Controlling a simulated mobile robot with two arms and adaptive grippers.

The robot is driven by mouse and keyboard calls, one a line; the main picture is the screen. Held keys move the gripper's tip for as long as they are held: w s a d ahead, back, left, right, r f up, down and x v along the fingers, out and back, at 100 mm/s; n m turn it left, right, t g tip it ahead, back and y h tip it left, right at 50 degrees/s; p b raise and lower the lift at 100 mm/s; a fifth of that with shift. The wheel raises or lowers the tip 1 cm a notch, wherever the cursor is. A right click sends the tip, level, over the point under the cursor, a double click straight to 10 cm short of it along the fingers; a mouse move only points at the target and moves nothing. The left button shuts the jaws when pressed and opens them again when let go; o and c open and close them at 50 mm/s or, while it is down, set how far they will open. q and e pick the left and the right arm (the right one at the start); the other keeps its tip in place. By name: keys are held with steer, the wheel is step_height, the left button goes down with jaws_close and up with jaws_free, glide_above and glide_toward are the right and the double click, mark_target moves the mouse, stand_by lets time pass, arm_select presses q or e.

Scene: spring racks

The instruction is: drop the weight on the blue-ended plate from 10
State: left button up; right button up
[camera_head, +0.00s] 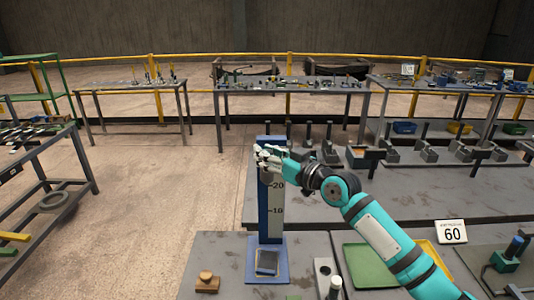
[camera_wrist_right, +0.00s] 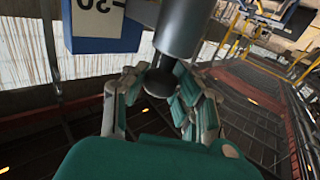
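A blue upright post (camera_head: 263,228) carries a white scale with marks 10 and 20. At its foot is a blue base (camera_head: 254,274), and on it lies a small dark grey plate (camera_head: 267,262) with a blue edge. My right gripper (camera_head: 268,158) is in front of the post, above the 20 mark. In the right wrist view, a grey cylindrical weight (camera_wrist_right: 167,28) has its dark knob between my right fingers (camera_wrist_right: 160,90), which appear closed around it. The blue scale top (camera_wrist_right: 105,42) is beside the weight there. My left gripper is out of view.
A wooden knobbed block (camera_head: 207,283) stands left of the base. Green (camera_head: 362,265) and yellow (camera_head: 440,258) trays and a card reading 60 (camera_head: 452,233) are to the right. Several dark spring rigs line the bench behind. Open floor lies left of the bench.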

jaws_close()
steer(key=shift+w+a+f, duration=0.1)
steer(key=shift+w+a+f, duration=0.1)
steer(key=shift+w+f, duration=0.05)
steer(key=shift+w, duration=0.05)
steer(key=shift+f, duration=0.15)
step_height(320, 180, down, 20)
steer(key=b, duration=1.9)
steer(key=shift+r+b, duration=0.25)
steer(key=shift+b, duration=0.1)
